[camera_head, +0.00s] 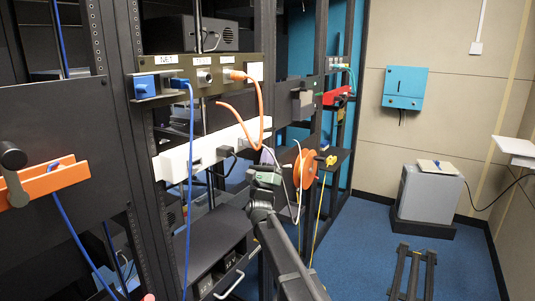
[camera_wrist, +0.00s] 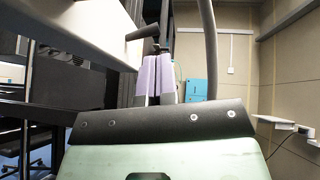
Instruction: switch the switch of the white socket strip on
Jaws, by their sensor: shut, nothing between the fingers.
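The white socket strip (camera_head: 178,160) runs across the rack in the head view, below the olive panel. In the wrist view the strip (camera_wrist: 88,28) fills the upper left, seen close and at a slant. A dark stub (camera_wrist: 147,33) sticks out from its right end there; I cannot tell whether it is a plug or the switch. I cannot make out the switch or its position. My gripper (camera_head: 267,158) is at the strip's right end in the head view. Its lavender fingers (camera_wrist: 157,78) are shut and empty, just below the stub in the wrist view; contact is unclear.
An olive panel (camera_head: 172,65) with an orange cable (camera_head: 261,105) is above the strip. A blue cable (camera_head: 190,120) hangs in front of the strip's left part. An orange reel (camera_head: 305,169) is right of my gripper. A grey cabinet (camera_head: 428,195) stands farther right.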

